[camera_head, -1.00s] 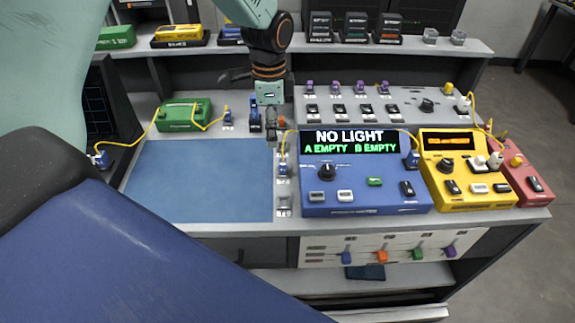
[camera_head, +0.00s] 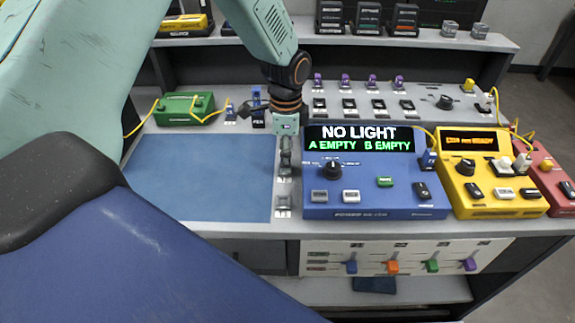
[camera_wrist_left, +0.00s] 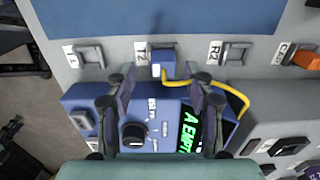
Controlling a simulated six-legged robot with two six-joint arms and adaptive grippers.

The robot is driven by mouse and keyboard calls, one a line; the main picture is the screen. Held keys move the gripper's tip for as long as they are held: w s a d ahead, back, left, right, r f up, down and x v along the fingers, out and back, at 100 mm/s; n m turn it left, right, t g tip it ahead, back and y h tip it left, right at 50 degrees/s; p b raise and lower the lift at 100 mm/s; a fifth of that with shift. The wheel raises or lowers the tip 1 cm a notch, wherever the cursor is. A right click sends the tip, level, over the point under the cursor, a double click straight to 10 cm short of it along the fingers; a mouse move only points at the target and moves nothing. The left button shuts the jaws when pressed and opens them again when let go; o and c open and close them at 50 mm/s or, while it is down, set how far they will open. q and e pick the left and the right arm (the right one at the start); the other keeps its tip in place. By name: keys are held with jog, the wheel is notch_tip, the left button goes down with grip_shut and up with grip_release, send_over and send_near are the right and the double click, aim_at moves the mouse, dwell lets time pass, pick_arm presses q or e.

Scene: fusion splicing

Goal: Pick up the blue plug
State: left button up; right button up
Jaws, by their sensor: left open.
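The blue plug (camera_wrist_left: 163,69) stands in the socket marked T2 in the left wrist view, and a yellow cable runs from it to the right. My left gripper (camera_wrist_left: 158,82) is open, with its fingers on either side of the plug and a gap to each. Whether the fingers touch the plug's sides cannot be told from the head view. My right gripper is not in view.
A blue mat (camera_head: 198,178) lies left of the gripper. Another blue plug (camera_head: 428,159) stands at the blue box's right side, and one more (camera_head: 230,113) near the green box (camera_head: 184,107). A yellow box (camera_head: 485,177) stands to the right. Empty-looking sockets (camera_wrist_left: 88,56) flank the plug.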

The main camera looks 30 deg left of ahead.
pick_arm(q)
jog(key=shift+s+a+f, duration=0.2)
jog(key=shift+s+f, duration=0.05)
jog(key=shift+f, duration=0.4)
jog(key=shift+a+f, duration=0.25)
jog(key=shift+f, duration=0.05)
jog(key=shift+w+a+f, duration=0.1)
jog(key=shift+w+f, duration=0.05)
jog(key=shift+f, duration=0.05)
jog(key=shift+w, duration=0.25)
jog(key=shift+w+d, duration=0.1)
jog(key=shift+d, duration=0.35)
jog(key=shift+c, duration=0.7)
jog(key=shift+s+r, duration=0.15)
jog(key=shift+s, duration=0.1)
jog(key=shift+c, duration=0.8)
jog(key=shift+s+a, duration=0.15)
jog(key=shift+a, duration=0.15)
jog(key=c, duration=0.3)
jog(key=shift+w, duration=0.2)
jog(key=shift+c, duration=1.4)
jog(key=shift+d, duration=0.1)
jog(key=shift+c, duration=0.8)
